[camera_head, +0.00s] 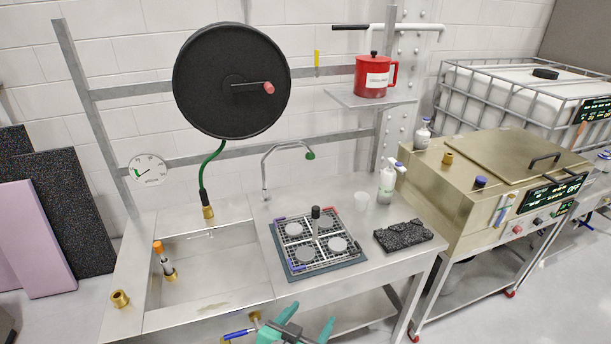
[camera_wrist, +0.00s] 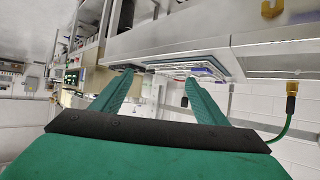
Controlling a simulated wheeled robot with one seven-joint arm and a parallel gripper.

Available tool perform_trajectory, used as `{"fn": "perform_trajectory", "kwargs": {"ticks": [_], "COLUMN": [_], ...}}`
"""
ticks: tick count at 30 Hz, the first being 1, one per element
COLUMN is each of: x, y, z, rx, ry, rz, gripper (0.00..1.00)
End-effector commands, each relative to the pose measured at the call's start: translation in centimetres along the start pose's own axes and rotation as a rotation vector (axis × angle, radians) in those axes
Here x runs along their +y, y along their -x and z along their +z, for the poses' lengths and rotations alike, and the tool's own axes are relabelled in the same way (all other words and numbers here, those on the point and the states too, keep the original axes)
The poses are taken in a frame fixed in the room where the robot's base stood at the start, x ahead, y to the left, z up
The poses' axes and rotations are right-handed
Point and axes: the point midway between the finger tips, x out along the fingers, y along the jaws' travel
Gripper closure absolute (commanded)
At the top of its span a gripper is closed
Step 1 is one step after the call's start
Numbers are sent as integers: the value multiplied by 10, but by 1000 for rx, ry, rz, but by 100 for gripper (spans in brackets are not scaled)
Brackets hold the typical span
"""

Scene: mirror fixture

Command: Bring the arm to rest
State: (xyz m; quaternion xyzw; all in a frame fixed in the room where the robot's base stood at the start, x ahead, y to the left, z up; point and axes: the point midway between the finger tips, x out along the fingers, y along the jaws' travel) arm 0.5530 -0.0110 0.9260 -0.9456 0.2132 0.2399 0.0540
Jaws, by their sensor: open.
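My gripper (camera_head: 308,319) shows at the bottom of the head view, in front of the steel bench's front edge. Its two teal fingers are spread apart with nothing between them. In the wrist view, my gripper (camera_wrist: 158,79) also shows open and empty, with the bench and room tilted behind it. The steel bench (camera_head: 372,282) carries a square rack (camera_head: 316,262) with several round grey discs and an upright black handle (camera_head: 316,220). The fingers look apart from the bench. Most of my arm is out of view.
A blue-handled valve (camera_head: 238,334) lies close to my gripper's left, under the bench edge. A sink basin (camera_head: 215,270) is at left. A black rough block (camera_head: 403,236), a spray bottle (camera_head: 386,185) and a faucet (camera_head: 266,170) are on the bench. Floor shows at right.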

Motion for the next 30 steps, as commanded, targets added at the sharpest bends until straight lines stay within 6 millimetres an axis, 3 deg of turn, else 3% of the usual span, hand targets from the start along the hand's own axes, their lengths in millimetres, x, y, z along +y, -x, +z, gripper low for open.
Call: {"fn": "perform_trajectory", "kwargs": {"ticks": [11,19,30], "x": [-3,-3,13], "y": [4,15,66], "z": [34,73,151], "rx": [-1,5,48], "ry": [43,82,134], "rz": [-71,-150,-312], "gripper": [33,33,33]}}
